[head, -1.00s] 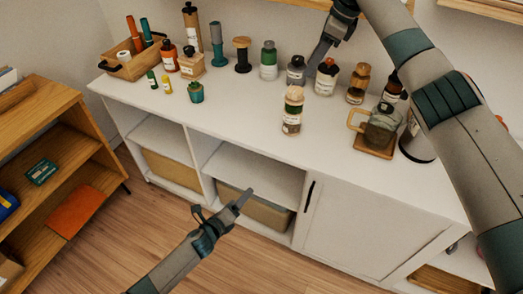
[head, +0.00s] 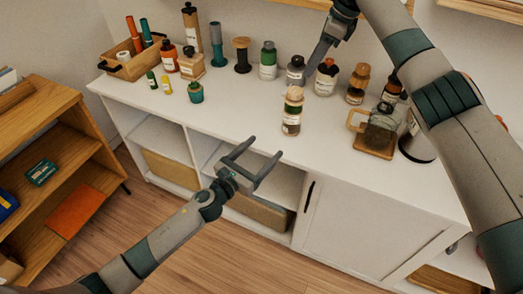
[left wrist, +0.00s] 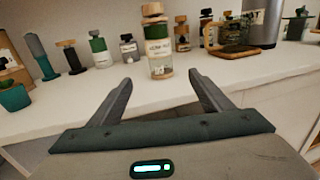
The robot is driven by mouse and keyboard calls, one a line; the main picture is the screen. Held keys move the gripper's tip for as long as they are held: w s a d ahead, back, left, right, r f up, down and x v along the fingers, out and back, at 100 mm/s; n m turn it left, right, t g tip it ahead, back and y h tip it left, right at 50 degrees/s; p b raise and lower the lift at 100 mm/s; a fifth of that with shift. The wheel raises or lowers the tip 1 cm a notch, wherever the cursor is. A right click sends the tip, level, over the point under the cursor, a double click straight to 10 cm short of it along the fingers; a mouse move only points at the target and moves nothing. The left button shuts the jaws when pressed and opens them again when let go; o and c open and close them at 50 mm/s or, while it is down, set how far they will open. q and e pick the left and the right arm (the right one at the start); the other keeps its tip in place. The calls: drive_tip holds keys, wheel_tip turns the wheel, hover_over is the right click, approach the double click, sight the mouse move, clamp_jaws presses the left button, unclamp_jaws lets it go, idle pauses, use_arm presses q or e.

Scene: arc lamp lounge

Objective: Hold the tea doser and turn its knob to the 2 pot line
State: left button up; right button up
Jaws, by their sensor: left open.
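The tea doser appears to be the clear jar (head: 291,122) with a tan knob-like top, upright near the front of the white cabinet top. In the left wrist view the jar (left wrist: 159,52) stands straight ahead, with a pale label and dark contents low inside. The setting of its knob is too small to read. My left gripper (head: 267,147) is open and empty, in front of the cabinet edge, pointing at the jar and apart from it. My right gripper (head: 318,55) hangs at the back near a grey-topped jar (head: 295,71); its finger gap cannot be made out.
A row of bottles and jars stands behind, including a green-and-white bottle (head: 268,62). A teal pot (head: 196,92) is at left. A glass jug on a wooden board (head: 372,148) is at right. The white top (head: 240,110) is clear around the front jar.

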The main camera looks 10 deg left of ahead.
sight(292, 121)
use_arm(q)
drive_tip(key=shift+w, duration=0.1)
drive_tip(key=x, duration=1.7)
drive_tip(key=shift+d+f, duration=0.1)
drive_tip(key=c, duration=1.5)
drive_tip(key=shift+o, duration=0.2)
